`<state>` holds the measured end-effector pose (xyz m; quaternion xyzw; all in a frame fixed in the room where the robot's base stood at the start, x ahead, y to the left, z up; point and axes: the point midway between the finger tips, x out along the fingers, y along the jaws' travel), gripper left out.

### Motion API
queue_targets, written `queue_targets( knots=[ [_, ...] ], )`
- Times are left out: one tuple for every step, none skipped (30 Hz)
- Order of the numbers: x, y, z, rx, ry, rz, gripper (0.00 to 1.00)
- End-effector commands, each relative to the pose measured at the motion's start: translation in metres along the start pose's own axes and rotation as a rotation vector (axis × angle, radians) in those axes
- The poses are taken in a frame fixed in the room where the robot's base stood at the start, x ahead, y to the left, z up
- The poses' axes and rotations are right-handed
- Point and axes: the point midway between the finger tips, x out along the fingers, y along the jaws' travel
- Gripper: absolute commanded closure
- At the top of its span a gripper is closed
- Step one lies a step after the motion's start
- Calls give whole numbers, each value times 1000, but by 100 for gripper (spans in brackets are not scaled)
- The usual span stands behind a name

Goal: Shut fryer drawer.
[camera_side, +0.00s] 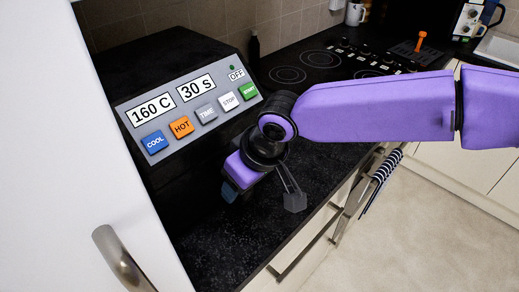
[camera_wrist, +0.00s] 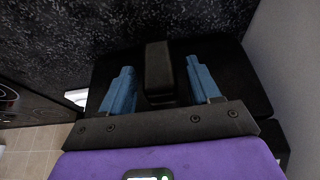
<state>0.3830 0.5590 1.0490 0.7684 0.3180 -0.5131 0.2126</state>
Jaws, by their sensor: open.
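The black fryer (camera_side: 160,60) stands on the dark counter, with a grey sloped control panel (camera_side: 190,105) above its drawer area. In the side view the drawer is lost in shadow and behind my gripper, so I cannot tell how far out it is. In the wrist view the black drawer (camera_wrist: 110,68) shows with a dark handle (camera_wrist: 159,62) sticking out. My gripper (camera_wrist: 162,72) is open, with its blue fingers on either side of the handle and visible gaps. In the side view my gripper (camera_side: 230,188) is low in front of the fryer.
A white door (camera_side: 60,150) with a metal handle (camera_side: 122,258) fills the left side. The speckled counter (camera_side: 235,235) is clear in front of the fryer. A cooktop (camera_side: 330,62) lies behind my arm, and a striped towel (camera_side: 385,170) hangs at the front.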

Motion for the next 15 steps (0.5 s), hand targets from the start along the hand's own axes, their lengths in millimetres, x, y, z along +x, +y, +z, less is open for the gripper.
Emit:
queue_targets(
  knots=[
    [-11, 0, -1, 0, 4, -2, 38],
    [-17, 0, -1, 0, 4, -2, 38],
    [-25, 0, -1, 0, 4, -2, 38],
    [-32, 0, -1, 0, 5, -2, 38],
    [-38, 0, -1, 0, 5, -2, 38],
    [-47, 0, -1, 0, 5, -2, 38],
    [-53, 0, -1, 0, 5, -2, 38],
    [-60, 0, -1, 0, 4, -2, 38],
    [-68, 0, 0, 0, 4, -2, 38],
    [-75, 0, 0, 0, 4, -2, 38],
    [-81, 0, -1, 0, 4, -2, 38],
    [-90, 0, -1, 0, 4, -2, 38],
    [-96, -1, 0, 0, 5, -2, 38],
    [-102, 0, 0, 0, 4, -2, 38],
    [-110, -1, -1, 0, 5, -3, 38]
  ],
)
